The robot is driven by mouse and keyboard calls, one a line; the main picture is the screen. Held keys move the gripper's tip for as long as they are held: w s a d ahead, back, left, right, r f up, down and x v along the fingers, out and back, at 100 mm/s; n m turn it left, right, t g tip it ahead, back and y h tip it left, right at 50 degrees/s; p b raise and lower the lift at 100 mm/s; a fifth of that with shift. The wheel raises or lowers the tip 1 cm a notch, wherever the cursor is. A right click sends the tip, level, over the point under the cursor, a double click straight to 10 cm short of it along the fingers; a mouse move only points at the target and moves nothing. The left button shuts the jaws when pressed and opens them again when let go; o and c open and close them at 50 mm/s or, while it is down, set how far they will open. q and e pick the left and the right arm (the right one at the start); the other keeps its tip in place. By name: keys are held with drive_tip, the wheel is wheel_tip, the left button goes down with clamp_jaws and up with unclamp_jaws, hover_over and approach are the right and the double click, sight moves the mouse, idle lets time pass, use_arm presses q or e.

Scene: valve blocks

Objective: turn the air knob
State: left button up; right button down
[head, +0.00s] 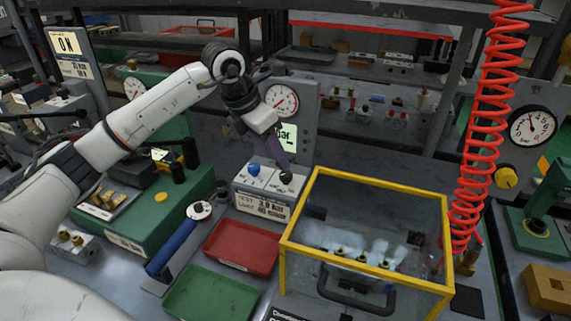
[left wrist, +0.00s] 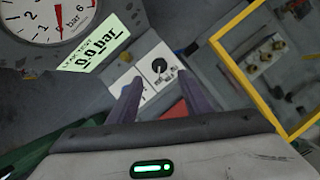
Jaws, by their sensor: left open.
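A small grey control box (head: 262,195) on the bench has a blue knob (head: 253,169) and a black knob (head: 286,177) on top, and a label on its front. My left gripper (head: 279,160) is just above the black knob, pointing down at it. In the left wrist view the two purple fingers (left wrist: 157,82) are apart, with the black knob (left wrist: 160,66) showing between and beyond their tips. I cannot tell whether they touch it. The blue knob is not visible there. My right gripper is in neither view.
A yellow-framed clear box (head: 369,287) stands right of the control box. A red tray (head: 241,246) and green tray (head: 211,295) lie in front. A gauge (head: 282,100) with a "0.0 bar" display (left wrist: 91,45) stands behind. A yellow knob (head: 505,177) and red coiled hose (head: 485,110) are at right.

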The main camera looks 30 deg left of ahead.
sight(285, 174)
use_arm(q)
drive_tip(key=x, duration=0.7)
drive_tip(key=shift+p, duration=0.3)
drive_tip(key=shift+r, duration=0.1)
drive_tip(key=c, duration=1.1)
